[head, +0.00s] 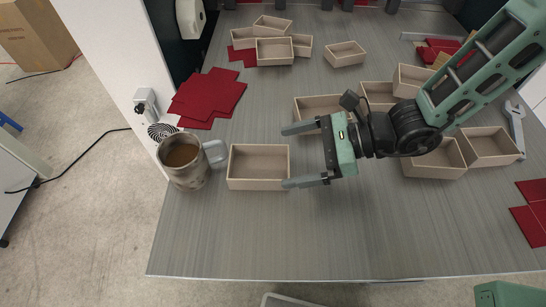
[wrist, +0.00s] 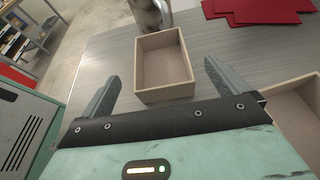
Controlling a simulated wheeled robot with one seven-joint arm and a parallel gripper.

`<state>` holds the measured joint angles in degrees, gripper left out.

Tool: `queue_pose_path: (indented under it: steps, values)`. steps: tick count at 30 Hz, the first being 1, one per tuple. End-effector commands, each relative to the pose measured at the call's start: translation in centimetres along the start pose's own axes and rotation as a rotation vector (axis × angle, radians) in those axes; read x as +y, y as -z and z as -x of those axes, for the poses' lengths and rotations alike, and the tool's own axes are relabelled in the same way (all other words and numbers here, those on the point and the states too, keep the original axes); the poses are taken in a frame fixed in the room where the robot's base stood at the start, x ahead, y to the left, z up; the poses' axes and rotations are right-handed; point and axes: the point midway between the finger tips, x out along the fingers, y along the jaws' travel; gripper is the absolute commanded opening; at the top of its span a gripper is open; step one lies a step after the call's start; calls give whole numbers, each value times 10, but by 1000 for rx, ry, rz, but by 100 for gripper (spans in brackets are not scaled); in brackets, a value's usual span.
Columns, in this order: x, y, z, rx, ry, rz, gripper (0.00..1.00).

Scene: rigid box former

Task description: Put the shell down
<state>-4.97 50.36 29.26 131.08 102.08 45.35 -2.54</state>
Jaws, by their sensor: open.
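The shell is most likely the open wooden box (head: 259,184) standing upright on the grey table next to the mug; several alike boxes are in view. It also shows in the wrist view (wrist: 165,94), just ahead of my fingers. My gripper (head: 304,155) is open and empty, to the right of this box. In the head view the lower fingertip is near the box's right wall; I cannot tell whether it touches. In the wrist view the box lies beyond and between the two fingers (wrist: 160,82).
A mug of brown drink (head: 188,165) stands left of the box, its handle close to it. Red cut sheets (head: 208,98) lie behind. More boxes (head: 273,51) stand at the back and under my arm (head: 432,160). A wrench (head: 515,125) lies right. The front table is clear.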

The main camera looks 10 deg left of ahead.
Motion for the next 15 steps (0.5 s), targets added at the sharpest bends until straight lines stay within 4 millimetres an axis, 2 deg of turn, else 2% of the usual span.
queue_pose_path:
  steps: [1, 6, 10, 15]
  values:
    - [-2, 1, 12, 0, 5, 2, 99]
    - [-1, 1, 41, 1, 4, 1, 99]
    - [0, 0, 54, -1, 2, 0, 99]
    - [0, 0, 59, 0, -1, 0, 99]
